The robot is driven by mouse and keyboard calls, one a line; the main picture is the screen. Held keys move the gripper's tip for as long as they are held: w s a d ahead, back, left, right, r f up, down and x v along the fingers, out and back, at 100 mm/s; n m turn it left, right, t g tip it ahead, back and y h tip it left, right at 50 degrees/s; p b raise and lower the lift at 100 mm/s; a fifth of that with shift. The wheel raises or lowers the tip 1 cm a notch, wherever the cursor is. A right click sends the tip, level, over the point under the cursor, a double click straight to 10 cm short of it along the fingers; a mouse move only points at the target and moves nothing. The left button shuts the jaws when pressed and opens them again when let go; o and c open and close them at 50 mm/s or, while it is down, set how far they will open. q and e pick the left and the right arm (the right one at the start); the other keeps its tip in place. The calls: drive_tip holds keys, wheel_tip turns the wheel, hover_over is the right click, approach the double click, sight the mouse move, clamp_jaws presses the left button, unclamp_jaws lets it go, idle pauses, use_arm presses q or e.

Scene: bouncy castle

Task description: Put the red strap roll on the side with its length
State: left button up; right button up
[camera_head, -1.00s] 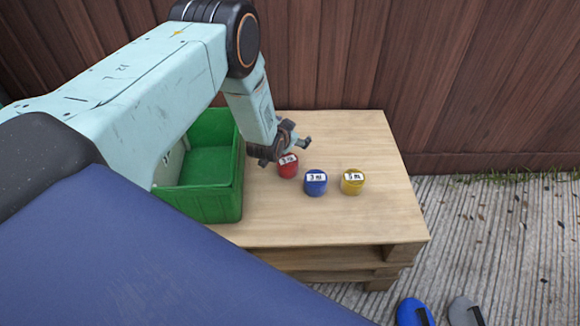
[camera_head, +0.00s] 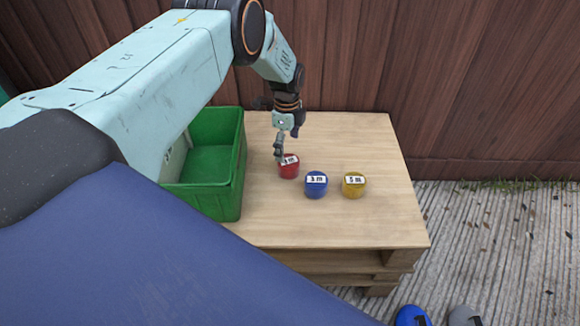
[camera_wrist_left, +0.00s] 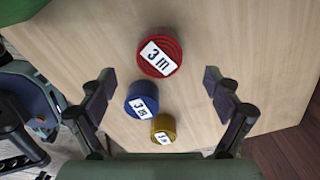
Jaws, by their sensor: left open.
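The red strap roll (camera_head: 289,170) stands on the pallet table with a white "3 m" label on top. It also shows in the left wrist view (camera_wrist_left: 159,53), above the midpoint of the fingers. My left gripper (camera_head: 286,143) is just behind and above the red roll, open and empty, its fingers spread and pointing down. In the wrist view the rolls lie between or beyond its fingers (camera_wrist_left: 158,82). A green crate (camera_head: 231,195) stands left of the rolls. My arm hides part of it, and I cannot read any length marking there. My right gripper is out of view.
A blue roll (camera_head: 316,187) labelled "3 m" and a yellow roll (camera_head: 354,187) labelled "5 m" stand right of the red one. The wooden table top (camera_head: 350,225) is clear in front and at right. A brown plank fence (camera_head: 450,80) is behind.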

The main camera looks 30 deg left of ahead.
sight(289, 161)
use_arm(q)
wheel_tip(289, 161, down, 2)
drive_tip(key=shift+f+b, duration=0.2)
drive_tip(key=shift+b, duration=0.35)
drive_tip(key=f+b, duration=0.1)
drive_tip(key=f, duration=0.1)
drive_tip(key=f+b, duration=0.2)
drive_tip(key=f, duration=0.1)
drive_tip(key=shift+d+f, duration=0.25)
drive_tip(key=shift+f, duration=0.1)
drive_tip(key=shift+r, duration=0.15)
drive_tip(key=shift+c, duration=0.6)
drive_tip(key=c, duration=1.2)
drive_tip(key=shift+r, duration=0.1)
drive_tip(key=shift+c, duration=0.9)
